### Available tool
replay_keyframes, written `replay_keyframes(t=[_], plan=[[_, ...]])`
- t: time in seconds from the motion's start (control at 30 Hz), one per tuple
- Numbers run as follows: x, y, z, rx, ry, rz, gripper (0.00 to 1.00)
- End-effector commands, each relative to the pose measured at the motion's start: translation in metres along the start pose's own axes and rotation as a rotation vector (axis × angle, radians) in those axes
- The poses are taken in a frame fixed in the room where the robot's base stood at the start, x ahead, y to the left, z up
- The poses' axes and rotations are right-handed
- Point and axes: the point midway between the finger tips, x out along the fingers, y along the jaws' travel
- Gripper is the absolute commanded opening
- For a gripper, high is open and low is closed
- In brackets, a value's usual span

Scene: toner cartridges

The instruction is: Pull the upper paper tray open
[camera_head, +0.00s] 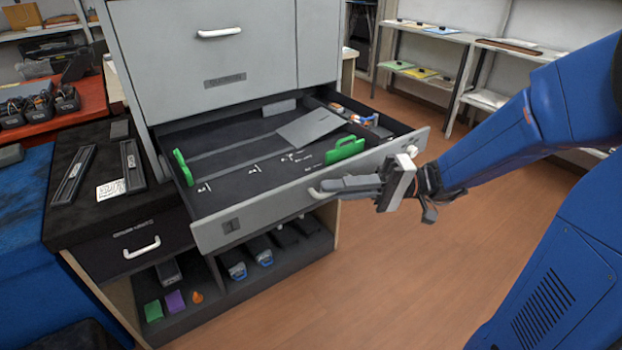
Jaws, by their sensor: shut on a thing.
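The upper paper tray (262,208) stands pulled out of the grey printer cabinet (170,85). Its dark inside shows, with two green paper guides, a grey plate and a side compartment at the right. A pale handle (314,193) is on its front panel. My gripper (338,187) is at the right part of the front panel, shut on the handle. The fingers hide most of the handle. My blue arm reaches in from the right.
A black side unit (82,222) with dark cartridges on top stands at the left, with a white-handled drawer. A lower shelf (215,300) holds several cartridges and small coloured blocks. Shelving (490,45) stands at the back right. The wooden floor (400,290) before the tray is clear.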

Motion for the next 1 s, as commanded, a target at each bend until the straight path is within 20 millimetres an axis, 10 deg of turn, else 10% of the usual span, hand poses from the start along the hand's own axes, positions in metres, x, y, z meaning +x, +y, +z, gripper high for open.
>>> replay_keyframes(t=[0.8,0.87,1.0], plan=[[-0.019,-0.007,0.036,0.002,-0.001,0.001,0.0],[-0.019,-0.007,0.036,0.002,-0.001,0.001,0.17],[-0.019,-0.007,0.035,0.001,-0.001,0.0,0.17]])
